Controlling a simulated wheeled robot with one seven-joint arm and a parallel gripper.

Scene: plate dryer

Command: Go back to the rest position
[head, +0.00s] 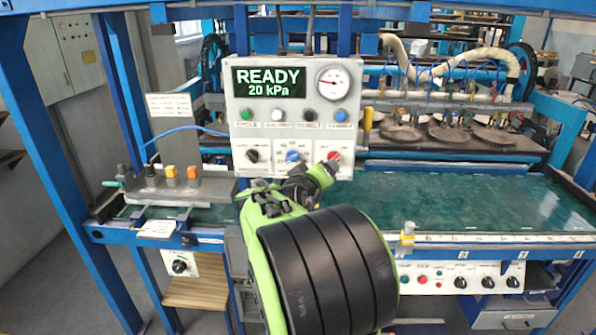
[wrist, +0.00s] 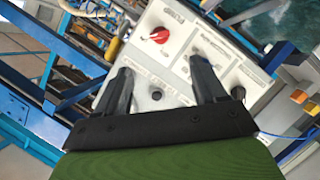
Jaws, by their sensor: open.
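My gripper (wrist: 161,76) is open in the wrist view, with two dark fingers apart and nothing between them. It points at the grey control panel (wrist: 172,55). In the head view my gripper (head: 312,182) is small and partly hidden behind my dark, ribbed, green-edged arm. It is at the lower right of the control panel (head: 245,108), close to the red knob (head: 334,157). The red knob also shows in the wrist view (wrist: 158,36), beyond the fingers and apart from them. Whether a finger touches the panel face cannot be told.
The panel display (head: 264,82) reads READY, 20 kPa, beside a round gauge (head: 333,82). A green table (head: 450,200) extends right, below round dark plates (head: 460,130). Blue frame posts (head: 50,170) stand left. A block with orange and yellow buttons (head: 181,180) is left of my arm.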

